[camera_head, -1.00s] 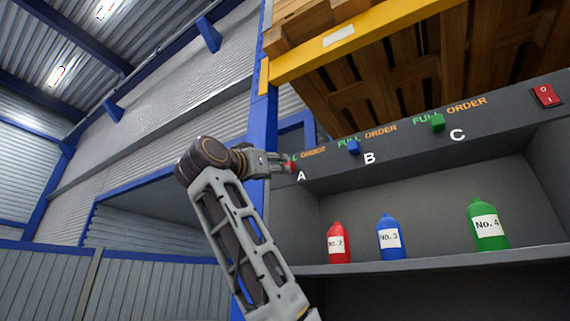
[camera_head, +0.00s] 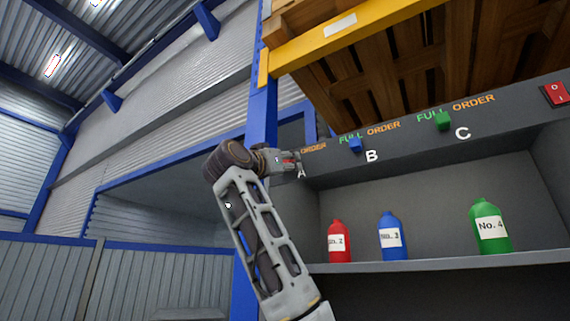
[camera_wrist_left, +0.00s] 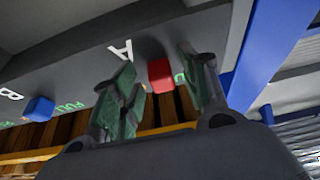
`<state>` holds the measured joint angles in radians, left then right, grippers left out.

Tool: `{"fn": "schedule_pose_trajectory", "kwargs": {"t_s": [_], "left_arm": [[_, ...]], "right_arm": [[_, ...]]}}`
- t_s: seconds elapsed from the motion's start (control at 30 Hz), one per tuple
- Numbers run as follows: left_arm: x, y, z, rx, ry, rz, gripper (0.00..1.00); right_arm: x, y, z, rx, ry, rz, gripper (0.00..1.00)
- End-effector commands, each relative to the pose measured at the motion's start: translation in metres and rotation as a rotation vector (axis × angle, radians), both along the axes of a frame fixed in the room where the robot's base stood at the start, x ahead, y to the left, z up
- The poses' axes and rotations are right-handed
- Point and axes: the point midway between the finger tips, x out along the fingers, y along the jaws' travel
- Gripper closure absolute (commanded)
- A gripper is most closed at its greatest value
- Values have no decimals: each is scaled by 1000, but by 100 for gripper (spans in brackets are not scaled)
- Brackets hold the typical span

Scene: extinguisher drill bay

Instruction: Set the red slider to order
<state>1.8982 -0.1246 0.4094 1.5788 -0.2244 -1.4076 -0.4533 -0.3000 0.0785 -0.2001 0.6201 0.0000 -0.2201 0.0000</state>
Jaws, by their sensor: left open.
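The red slider (camera_head: 288,161) sits on the dark panel strip above the letter A, to the left of the orange ORDER label (camera_head: 313,148). My left gripper (camera_head: 291,160) is at the slider and partly hides it and the green label beside it. In the left wrist view the red slider (camera_wrist_left: 160,75) shows as a red block between the two spread fingers of my left gripper (camera_wrist_left: 157,62). Gaps show at both sides, so the fingers look apart from it. My right gripper is not in view.
A blue slider (camera_head: 355,145) at B and a green slider (camera_head: 442,121) at C sit farther right on the strip. A red switch (camera_head: 555,95) is at the far right. Red, blue and green bottles stand on the shelf (camera_head: 430,258) below. A blue post (camera_head: 262,115) is close by the gripper.

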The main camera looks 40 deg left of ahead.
Motion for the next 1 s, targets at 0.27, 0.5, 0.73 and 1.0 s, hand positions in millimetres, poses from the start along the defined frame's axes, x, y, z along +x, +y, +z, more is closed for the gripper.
{"fn": "schedule_pose_trajectory", "kwargs": {"t_s": [0.27, 0.5, 0.73, 1.0], "left_arm": [[0, 0, 0, 0, 0, 0, 78], [0, 0, 0, 0, 0, 0, 100], [0, -2, 0, 1, 0, 0, 100], [4, -30, -2, 3, 0, 0, 100]], "right_arm": [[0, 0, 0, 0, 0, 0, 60], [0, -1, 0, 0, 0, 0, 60], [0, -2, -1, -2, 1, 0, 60], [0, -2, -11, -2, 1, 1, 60]]}}
